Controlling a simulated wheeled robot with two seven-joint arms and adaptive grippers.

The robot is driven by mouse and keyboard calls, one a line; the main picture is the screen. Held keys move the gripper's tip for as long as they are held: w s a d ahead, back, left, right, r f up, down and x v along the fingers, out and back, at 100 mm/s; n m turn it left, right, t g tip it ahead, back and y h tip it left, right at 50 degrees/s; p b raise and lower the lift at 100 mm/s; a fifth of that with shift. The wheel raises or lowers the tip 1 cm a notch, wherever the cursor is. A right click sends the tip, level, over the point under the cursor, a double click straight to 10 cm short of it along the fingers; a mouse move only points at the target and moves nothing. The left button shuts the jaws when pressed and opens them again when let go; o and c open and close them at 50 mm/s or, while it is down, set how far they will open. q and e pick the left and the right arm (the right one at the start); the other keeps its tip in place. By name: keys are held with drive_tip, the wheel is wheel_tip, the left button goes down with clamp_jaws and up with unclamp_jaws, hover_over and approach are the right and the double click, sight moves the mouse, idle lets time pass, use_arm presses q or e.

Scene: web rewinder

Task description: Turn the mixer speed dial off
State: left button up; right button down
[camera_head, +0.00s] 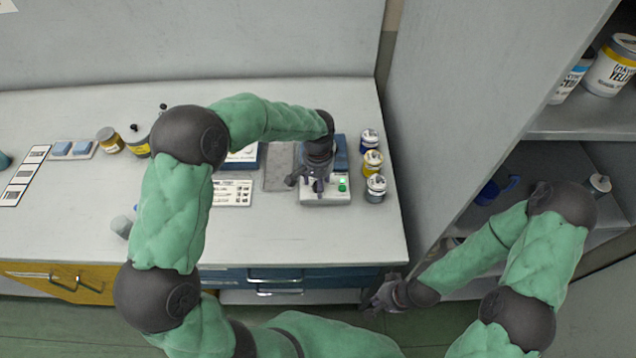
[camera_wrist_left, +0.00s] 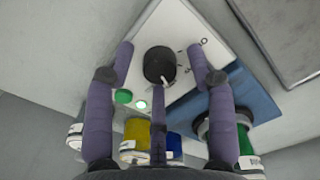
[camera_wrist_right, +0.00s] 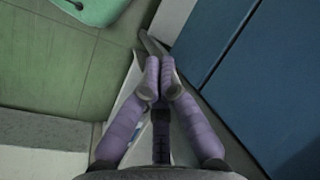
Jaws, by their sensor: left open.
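The mixer (camera_head: 338,199) is a white box with a blue back part on the bench. Its black round speed dial (camera_wrist_left: 157,62) has a white pointer mark and sits on the white panel in the left wrist view. My left gripper (camera_wrist_left: 161,55) is open above the panel, with a finger on each side of the dial and apart from each other. Whether any finger touches the dial I cannot tell. In the head view my left gripper (camera_head: 311,184) covers the dial. My right gripper (camera_head: 382,297) is shut and empty, low beside the bench; it also shows in the right wrist view (camera_wrist_right: 159,78).
Small ink jars (camera_head: 372,162) stand right of the mixer. A grey plate (camera_head: 279,167) and a printed card (camera_head: 232,193) lie to its left. A green button (camera_wrist_left: 123,96) and a lit green lamp (camera_wrist_left: 141,104) are near the dial. A shelf cabinet (camera_head: 470,75) stands at the right.

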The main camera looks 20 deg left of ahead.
use_arm(q)
clamp_jaws()
drive_tip(key=shift+n, duration=0.3)
drive_tip(key=n, duration=0.3)
drive_tip(key=shift+n, duration=0.4)
drive_tip(key=n, duration=0.9)
drive_tip(key=shift+b, duration=0.4)
drive_tip(key=shift+n+b, duration=0.3)
drive_tip(key=shift+n, duration=1.9)
